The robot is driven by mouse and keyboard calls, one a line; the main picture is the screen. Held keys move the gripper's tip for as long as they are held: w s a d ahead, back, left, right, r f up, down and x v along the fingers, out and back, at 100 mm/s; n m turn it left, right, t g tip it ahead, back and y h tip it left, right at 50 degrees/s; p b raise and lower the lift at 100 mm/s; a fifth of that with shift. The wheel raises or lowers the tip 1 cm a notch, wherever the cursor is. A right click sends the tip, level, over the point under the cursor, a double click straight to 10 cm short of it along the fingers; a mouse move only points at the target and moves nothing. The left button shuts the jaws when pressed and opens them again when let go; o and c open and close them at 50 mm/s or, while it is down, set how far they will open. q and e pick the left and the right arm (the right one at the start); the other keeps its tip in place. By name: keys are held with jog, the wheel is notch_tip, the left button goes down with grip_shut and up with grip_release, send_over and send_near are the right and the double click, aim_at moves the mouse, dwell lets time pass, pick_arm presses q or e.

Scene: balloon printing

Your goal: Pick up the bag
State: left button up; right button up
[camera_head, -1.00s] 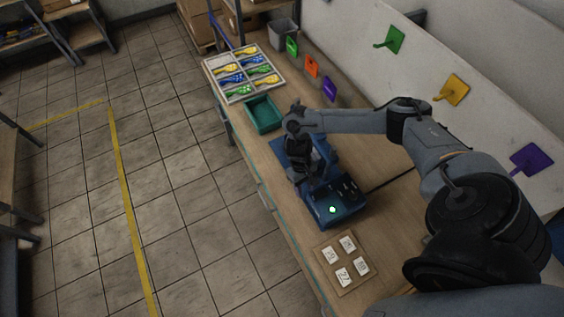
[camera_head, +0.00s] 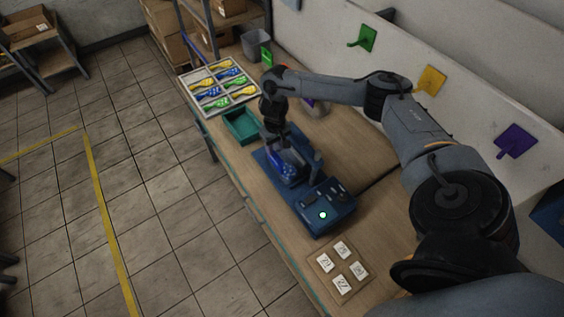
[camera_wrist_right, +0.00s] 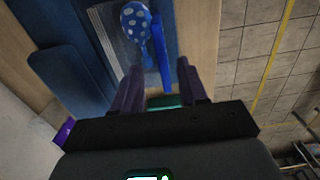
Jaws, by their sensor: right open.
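A blue polka-dot balloon (camera_wrist_right: 136,22) lies on the pale plate of the blue printing machine (camera_head: 325,207). In the head view it shows as a blue patch (camera_head: 288,163) below my right gripper (camera_head: 283,150). In the right wrist view, my right gripper (camera_wrist_right: 160,82) is open, with nothing held between its dark fingers. The balloon lies beyond the fingertips, a little left of their middle, beside a blue upright edge. I cannot clearly make out a separate bag around it. My left gripper is not in view.
A sorting tray (camera_head: 180,82) with several yellow, blue and green balloons stands at the bench's far end. A teal bin (camera_head: 242,125) sits between tray and machine. Number cards lie on a wooden board (camera_head: 322,278) in front. Coloured hooks, such as a yellow one (camera_head: 430,80), line the wall.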

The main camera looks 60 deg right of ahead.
aim_at(275, 154)
jog(key=shift+w+f, duration=0.2)
jog(key=shift+f, duration=2.5)
grip_shut()
